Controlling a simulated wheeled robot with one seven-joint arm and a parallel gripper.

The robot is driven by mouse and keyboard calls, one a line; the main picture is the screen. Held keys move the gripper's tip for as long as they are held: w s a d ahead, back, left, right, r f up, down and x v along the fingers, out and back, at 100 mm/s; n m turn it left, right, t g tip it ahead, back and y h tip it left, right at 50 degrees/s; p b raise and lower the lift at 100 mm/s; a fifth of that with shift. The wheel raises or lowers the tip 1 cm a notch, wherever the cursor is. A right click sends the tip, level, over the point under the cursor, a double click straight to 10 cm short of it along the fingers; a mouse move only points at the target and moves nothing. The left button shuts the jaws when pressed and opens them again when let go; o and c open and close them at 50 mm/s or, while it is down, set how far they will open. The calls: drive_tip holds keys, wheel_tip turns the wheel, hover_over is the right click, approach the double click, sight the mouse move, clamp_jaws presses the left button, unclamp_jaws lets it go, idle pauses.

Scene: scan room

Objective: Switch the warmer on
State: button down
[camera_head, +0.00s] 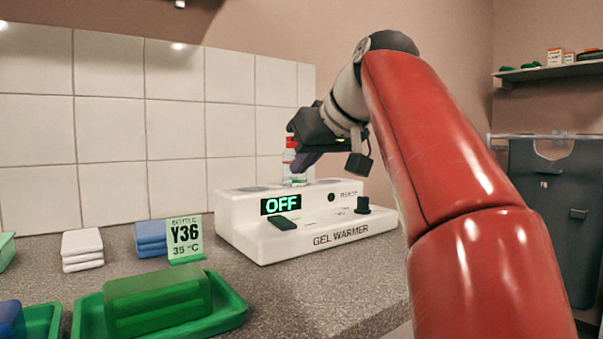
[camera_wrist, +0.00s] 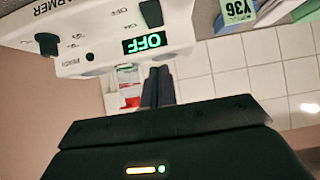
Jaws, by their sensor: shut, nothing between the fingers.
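The white gel warmer (camera_head: 322,240) stands on the counter in the head view. Its display (camera_head: 280,204) reads OFF in green; it also shows inverted in the wrist view (camera_wrist: 144,44). A dark rocker switch (camera_head: 282,223) sits below the display, and also shows in the wrist view (camera_wrist: 151,13). A black knob (camera_head: 362,205) is at the right of the panel. A bottle with red on it (camera_head: 289,153) stands at the warmer's top, partly hidden by my gripper. My gripper (camera_head: 301,164) is shut and empty, above the warmer's back, apart from the switch.
Folded blue (camera_head: 150,238) and white cloths (camera_head: 82,249) lie further left. A green tray (camera_head: 227,308) with a green block is in front. A tiled wall (camera_head: 110,120) is behind.

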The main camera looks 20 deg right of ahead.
drive_tip(key=b, duration=0.1)
hover_over(281, 220)
drive_tip(key=s, duration=0.1)
drive_tip(key=f, duration=0.4)
drive_tip(key=shift+d+f, duration=0.2)
drive_tip(key=shift+f, duration=0.2)
wheel_tip(281, 220, down, 3)
drive_tip(key=shift+w+r+b, duration=0.1)
drive_tip(key=shift+r+b, duration=0.1)
drive_tip(key=shift+b, duration=0.8)
drive_tip(key=shift+w+a+f, duration=0.1)
drive_tip(key=shift+w+f, duration=0.05)
drive_tip(key=shift+f, duration=0.4)
drive_tip(key=shift+r, duration=0.1)
drive_tip(key=shift+w+p, duration=0.1)
drive_tip(key=shift+p, duration=0.65)
drive_tip(key=shift+f+b, duration=0.25)
drive_tip(key=shift+b, duration=0.05)
drive_tip(key=shift+w, duration=0.1)
